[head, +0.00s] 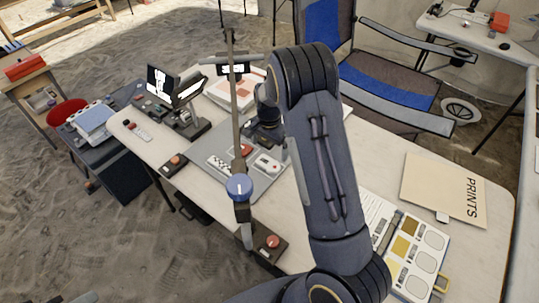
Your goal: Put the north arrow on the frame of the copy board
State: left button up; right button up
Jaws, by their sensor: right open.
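The copy board (262,187) is a grey board lying on the white table, under a post-and-arm stand (240,187). A black-and-white checkered strip (217,166) lies along its left side. A small red piece (246,150) and a white piece with a red mark (267,164) lie on it. I cannot tell which small piece, if any, is the north arrow. My right gripper (266,143) is over the far right part of the board, pointing down. My own forearm hides part of it, and I see nothing held in it. My left gripper is not in view.
Push-button boxes stand left (174,164) and in front (271,246) of the board. A small screen (161,83) and a lamp-like device (187,121) stand at the back left. A PRINTS folder (446,189) and a color chart (414,255) lie at the right.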

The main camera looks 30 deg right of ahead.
jog(key=s+a+r+n+t+y, duration=0.2)
jog(key=s+a+r+n, duration=0.2)
jog(key=s+r, duration=0.55)
jog(key=s+a+r+n+t+y, duration=0.2)
jog(key=s+a+r+n, duration=0.15)
jog(key=s+r, duration=0.6)
jog(key=s+a+n+t, duration=0.1)
jog(key=s+a+n, duration=0.3)
jog(key=s, duration=0.6)
jog(key=shift+t, duration=0.3)
jog(key=shift+r, duration=0.1)
jog(key=shift+c, duration=0.4)
